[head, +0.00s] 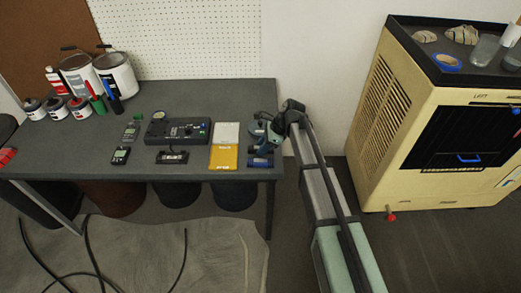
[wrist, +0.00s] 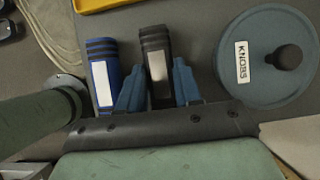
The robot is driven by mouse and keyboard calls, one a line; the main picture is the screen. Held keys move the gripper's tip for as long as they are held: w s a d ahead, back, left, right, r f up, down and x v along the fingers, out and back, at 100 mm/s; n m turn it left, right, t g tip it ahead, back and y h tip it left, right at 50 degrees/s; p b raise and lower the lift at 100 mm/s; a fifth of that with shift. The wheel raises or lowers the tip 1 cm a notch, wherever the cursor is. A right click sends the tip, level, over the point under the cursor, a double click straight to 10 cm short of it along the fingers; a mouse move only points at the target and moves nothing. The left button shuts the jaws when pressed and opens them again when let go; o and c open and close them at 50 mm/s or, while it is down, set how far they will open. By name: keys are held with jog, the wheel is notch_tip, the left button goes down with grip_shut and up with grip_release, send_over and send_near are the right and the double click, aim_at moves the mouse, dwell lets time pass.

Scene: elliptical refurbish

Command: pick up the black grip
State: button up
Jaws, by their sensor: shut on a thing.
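The black grip (wrist: 155,44) is a dark ribbed cylinder with a pale label, in the upper middle of the wrist view. My gripper (wrist: 159,66) has its two blue fingers on either side of it, shut on its near part. The black grip appears to lie at table level. A blue grip (wrist: 102,66) with a white label lies just left of the left finger. It also shows near the table's right edge in the head view (head: 260,162). In the head view my arm hides most of the gripper, and I cannot make out the black grip there.
A round teal container marked KNOBS (wrist: 258,75) stands close right of the fingers. A yellow item (head: 223,157) lies left of the grips, beyond it a black control box (head: 178,130). Paint cans (head: 116,73) stand at the back left. A cream cabinet (head: 385,95) stands right.

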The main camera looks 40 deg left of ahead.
jog(key=shift+c, duration=1.1)
jog(key=shift+r, duration=0.1)
